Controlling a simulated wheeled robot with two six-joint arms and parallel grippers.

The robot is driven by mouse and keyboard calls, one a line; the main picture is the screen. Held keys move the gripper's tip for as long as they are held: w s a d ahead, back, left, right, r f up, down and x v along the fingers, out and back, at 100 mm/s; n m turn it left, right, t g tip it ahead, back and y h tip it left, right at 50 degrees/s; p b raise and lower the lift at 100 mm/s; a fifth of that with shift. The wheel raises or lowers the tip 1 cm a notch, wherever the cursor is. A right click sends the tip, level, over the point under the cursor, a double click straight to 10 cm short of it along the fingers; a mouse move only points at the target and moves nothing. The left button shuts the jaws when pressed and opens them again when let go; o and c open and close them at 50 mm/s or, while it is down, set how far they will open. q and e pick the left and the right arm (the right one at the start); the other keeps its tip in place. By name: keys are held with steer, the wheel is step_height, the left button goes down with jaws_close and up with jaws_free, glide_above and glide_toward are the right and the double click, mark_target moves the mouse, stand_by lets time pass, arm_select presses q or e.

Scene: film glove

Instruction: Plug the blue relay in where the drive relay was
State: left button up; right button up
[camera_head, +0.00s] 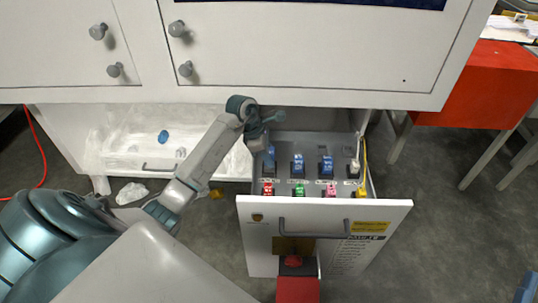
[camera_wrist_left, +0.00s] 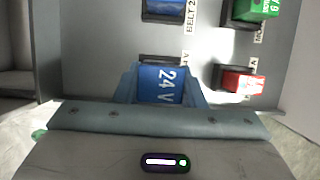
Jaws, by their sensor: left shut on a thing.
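My left gripper (camera_head: 266,142) is over the back left of the open drawer. It is shut on a blue relay (camera_wrist_left: 162,85) marked "24 V", seen between the fingers in the wrist view. In the head view that relay (camera_head: 270,158) shows below the fingers at the left end of the back row. I cannot tell whether it is fully seated. Two more blue relays, one in the middle left (camera_head: 297,165) and one in the middle right (camera_head: 326,166), stand in the same row. The label beside the held relay is mostly hidden. My right gripper is out of view.
The drawer front (camera_head: 325,222) carries a handle and a yellow label. A front row holds red (camera_head: 267,189), green (camera_head: 298,190), pink (camera_head: 330,190) and yellow (camera_head: 362,191) parts. A pale part (camera_head: 353,169) ends the back row. The cabinet (camera_head: 300,60) overhangs behind; a red case (camera_head: 297,290) stands in front.

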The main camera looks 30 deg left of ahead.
arm_select(q)
steer(key=shift+f, duration=0.15)
steer(key=shift+f+b, duration=0.35)
steer(key=shift+b, duration=0.1)
steer(key=shift+f+b, duration=0.8)
steer(key=shift+f, duration=0.15)
steer(key=o, duration=1.2)
steer(key=shift+c, duration=0.2)
steer(key=shift+r, duration=0.15)
steer(key=p+v, duration=0.2)
steer(key=v, duration=0.8)
steer(key=shift+r, duration=0.25)
steer(key=shift+s, duration=0.1)
steer(key=shift+a, duration=0.1)
